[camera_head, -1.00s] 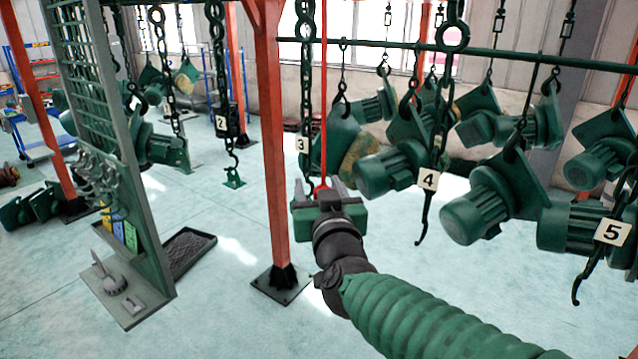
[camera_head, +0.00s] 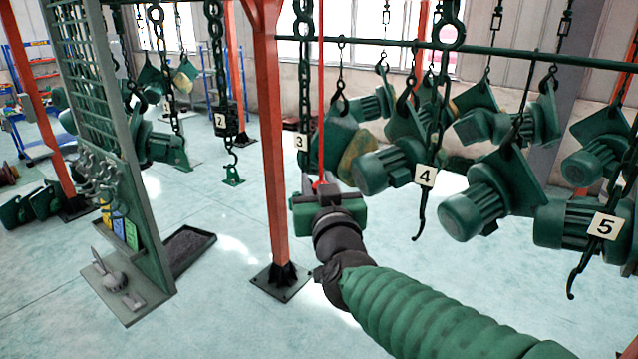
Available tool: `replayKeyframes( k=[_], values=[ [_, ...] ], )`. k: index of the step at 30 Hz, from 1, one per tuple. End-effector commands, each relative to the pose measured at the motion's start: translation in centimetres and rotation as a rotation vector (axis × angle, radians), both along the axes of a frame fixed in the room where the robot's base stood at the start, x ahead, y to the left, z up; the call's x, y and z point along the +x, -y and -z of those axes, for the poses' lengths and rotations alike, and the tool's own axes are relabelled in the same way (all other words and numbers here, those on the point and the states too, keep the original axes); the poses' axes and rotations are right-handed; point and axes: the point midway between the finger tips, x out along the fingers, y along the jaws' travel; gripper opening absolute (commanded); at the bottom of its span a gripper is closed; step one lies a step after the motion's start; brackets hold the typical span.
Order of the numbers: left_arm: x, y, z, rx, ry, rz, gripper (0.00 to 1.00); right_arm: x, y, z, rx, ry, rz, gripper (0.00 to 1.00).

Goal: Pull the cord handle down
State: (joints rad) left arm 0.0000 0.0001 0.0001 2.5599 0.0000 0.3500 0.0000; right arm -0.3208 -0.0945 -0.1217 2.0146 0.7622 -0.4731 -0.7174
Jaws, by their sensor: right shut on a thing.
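A thin red cord (camera_head: 321,100) hangs straight down in the middle of the head view. Its red handle (camera_head: 318,186) shows at the lower end, mostly hidden by the gripper. My right gripper (camera_head: 321,181), on the arm that comes in from the lower right, is shut on the cord handle. The gripper's green body covers what lies behind it. My left gripper is not in the view.
An orange post (camera_head: 270,140) stands just left of the gripper. Chain 3 (camera_head: 304,80) hangs close beside the cord. Green motors (camera_head: 383,168) hang on hooks at the right, near tag 4 (camera_head: 425,176). A rack panel (camera_head: 118,150) stands left.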

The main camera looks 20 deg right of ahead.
Motion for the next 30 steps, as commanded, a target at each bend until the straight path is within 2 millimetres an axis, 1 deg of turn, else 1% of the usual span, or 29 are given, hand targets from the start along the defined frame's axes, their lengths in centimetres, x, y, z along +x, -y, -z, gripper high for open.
replayKeyframes(
  k=[21,23,27,30],
  values=[
    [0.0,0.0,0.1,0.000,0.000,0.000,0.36,0.0,0.1,0.2,0.000,-0.002,0.003,0.00],
    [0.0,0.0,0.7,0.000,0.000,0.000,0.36,0.0,0.2,0.8,0.000,-0.002,0.003,0.00],
    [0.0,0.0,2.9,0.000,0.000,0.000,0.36,0.0,0.2,3.4,-0.001,-0.003,0.004,0.00],
    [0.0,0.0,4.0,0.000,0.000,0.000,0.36,0.0,0.1,4.9,0.000,-0.003,0.002,0.00]
  ],
)
